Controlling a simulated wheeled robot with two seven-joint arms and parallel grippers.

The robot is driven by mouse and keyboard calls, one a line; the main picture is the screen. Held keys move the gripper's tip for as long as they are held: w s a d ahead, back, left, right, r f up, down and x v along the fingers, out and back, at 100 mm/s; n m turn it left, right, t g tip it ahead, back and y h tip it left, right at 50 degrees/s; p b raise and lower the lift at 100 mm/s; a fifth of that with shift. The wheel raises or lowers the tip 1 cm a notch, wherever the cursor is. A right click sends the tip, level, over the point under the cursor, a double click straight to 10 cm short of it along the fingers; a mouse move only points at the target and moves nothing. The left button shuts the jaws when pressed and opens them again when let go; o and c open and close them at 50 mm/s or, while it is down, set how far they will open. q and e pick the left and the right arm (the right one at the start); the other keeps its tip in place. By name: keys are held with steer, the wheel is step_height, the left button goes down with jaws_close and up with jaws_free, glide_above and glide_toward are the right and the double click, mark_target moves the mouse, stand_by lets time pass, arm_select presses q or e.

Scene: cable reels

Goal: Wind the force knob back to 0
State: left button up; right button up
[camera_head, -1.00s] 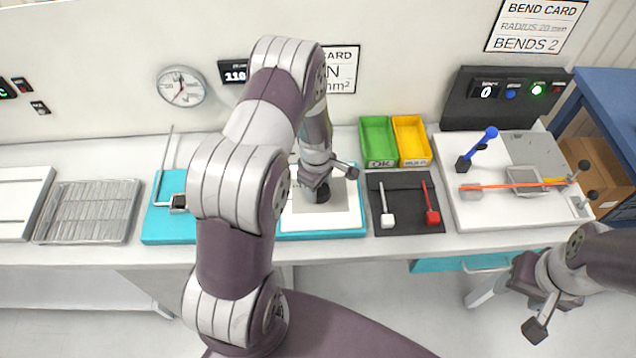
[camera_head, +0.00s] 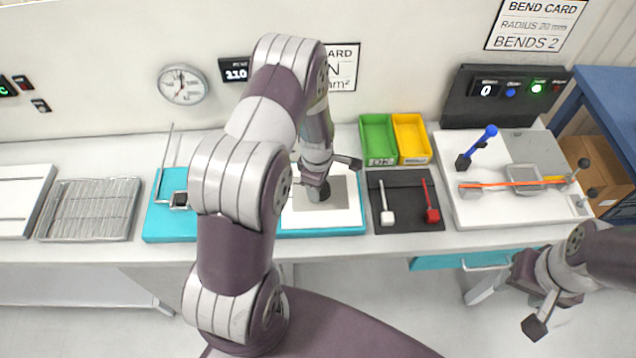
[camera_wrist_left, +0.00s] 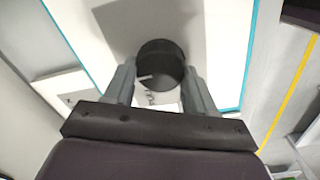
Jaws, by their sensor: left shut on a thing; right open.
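The force knob (camera_wrist_left: 160,64) is a black cylinder with a pale pointer line, seen from above in the left wrist view. My left gripper (camera_wrist_left: 160,85) is shut on it, one finger on each side. In the head view the knob (camera_head: 318,193) sits on the white panel of the turquoise fixture (camera_head: 255,235), partly hidden by my left gripper (camera_head: 316,180). A display (camera_head: 236,70) on the wall reads about 210, partly covered by my left arm. My right gripper (camera_head: 542,305) is open and empty, in front of the bench at the right.
A dark mat (camera_head: 405,222) with a white-headed and a red-headed tool lies right of the fixture. Green (camera_head: 378,137) and yellow (camera_head: 411,137) bins stand behind it. A bending rig (camera_head: 510,210) with a blue lever is further right.

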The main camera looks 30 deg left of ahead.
arm_select(q)
steer(key=o, duration=1)
steer(key=shift+d, duration=0.1)
steer(key=shift+o, duration=0.2)
steer(key=shift+r, duration=0.4)
step_height(320, 180, up, 12)
steer(key=b, duration=0.2)
steer(key=shift+s, duration=0.3)
